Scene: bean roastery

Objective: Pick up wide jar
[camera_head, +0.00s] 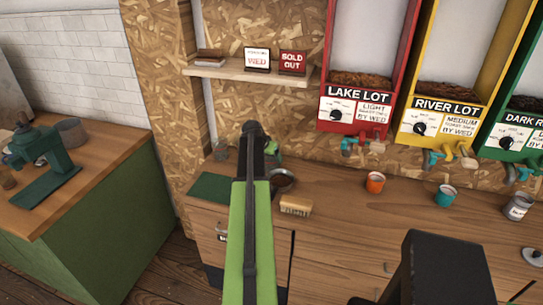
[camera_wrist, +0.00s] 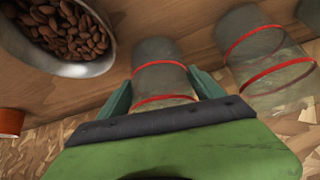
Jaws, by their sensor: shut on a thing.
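A see-through jar with two red bands (camera_wrist: 163,76) is between the teal fingers of my gripper (camera_wrist: 162,84) in the wrist view. The fingers are closed on its sides. A second see-through jar with red bands (camera_wrist: 268,68) stands apart to the right and looks somewhat larger there. I cannot tell for sure which of the two is the wide jar. In the head view my gripper (camera_head: 262,148) is at the back of the wooden counter, where my arm hides the held jar. A clear jar (camera_head: 221,150) shows to its left.
A bowl of brown beans (camera_wrist: 62,30) is close to the gripper; it shows partly in the head view (camera_head: 283,180). A brush (camera_head: 296,205), an orange cup (camera_head: 375,182) and a teal cup (camera_head: 445,196) stand to the right. A green mat (camera_head: 212,188) lies left. A shelf (camera_head: 245,72) hangs above.

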